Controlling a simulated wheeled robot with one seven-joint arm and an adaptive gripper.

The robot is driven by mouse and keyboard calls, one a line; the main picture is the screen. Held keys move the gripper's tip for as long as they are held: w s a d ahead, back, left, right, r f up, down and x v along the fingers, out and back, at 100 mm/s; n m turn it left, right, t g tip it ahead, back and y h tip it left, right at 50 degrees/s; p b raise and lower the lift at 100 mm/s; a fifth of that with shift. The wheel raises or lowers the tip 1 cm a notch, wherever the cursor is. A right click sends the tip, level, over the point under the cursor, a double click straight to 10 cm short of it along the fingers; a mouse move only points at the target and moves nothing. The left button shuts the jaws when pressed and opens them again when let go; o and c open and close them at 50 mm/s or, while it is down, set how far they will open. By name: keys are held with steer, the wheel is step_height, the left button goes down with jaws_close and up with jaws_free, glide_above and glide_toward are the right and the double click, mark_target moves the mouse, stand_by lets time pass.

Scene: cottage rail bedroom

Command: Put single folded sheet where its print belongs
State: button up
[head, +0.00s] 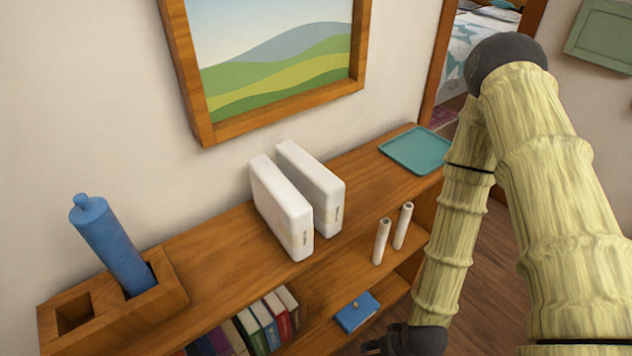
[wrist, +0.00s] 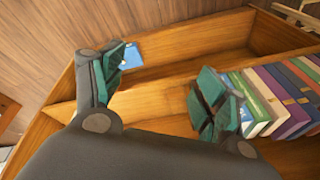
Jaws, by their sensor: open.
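A flat blue piece (head: 357,312) with a small raised-looking mark lies on the lower shelf in the head view. It may be the folded sheet, but I cannot tell for sure. In the wrist view a blue piece (wrist: 131,57) with a pale mark shows beside the left finger, partly hidden by it. My gripper (wrist: 163,88) is open with nothing between its fingers, above the lower shelf. In the head view only part of my gripper (head: 408,342) shows at the bottom edge, right of the blue piece.
Several upright books (head: 262,322) fill the lower shelf's left part. A landscape picture (head: 280,75) hangs above.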

steer(key=w+a+r+n+t+y+p, duration=0.1)
steer(key=w+a+r+t+y, duration=0.15)
steer(key=w+r, duration=0.5)
steer(key=w+a+r+n+t+y+p, duration=0.1)
steer(key=w+a+r+n+t, duration=0.1)
steer(key=w+a+r, duration=0.5)
steer(key=n+t+y, duration=0.3)
steer(key=t, duration=0.1)
glide_toward(310, 164)
steer(key=shift+s+a+f, duration=0.1)
steer(key=shift+a+f, duration=0.1)
steer(key=shift+b+x, duration=0.75)
steer(key=shift+b, duration=0.35)
steer(key=shift+w+a+h+p, duration=0.25)
steer(key=shift+w+a+p, duration=0.1)
steer(key=shift+w, duration=0.1)
steer(key=shift+x, duration=0.95)
steer(key=shift+p+x, duration=1.35)
steer(key=shift+x, duration=0.2)
steer(key=shift+p+x, duration=0.3)
steer(key=shift+x, duration=0.75)
steer(key=shift+w+d+r, duration=0.1)
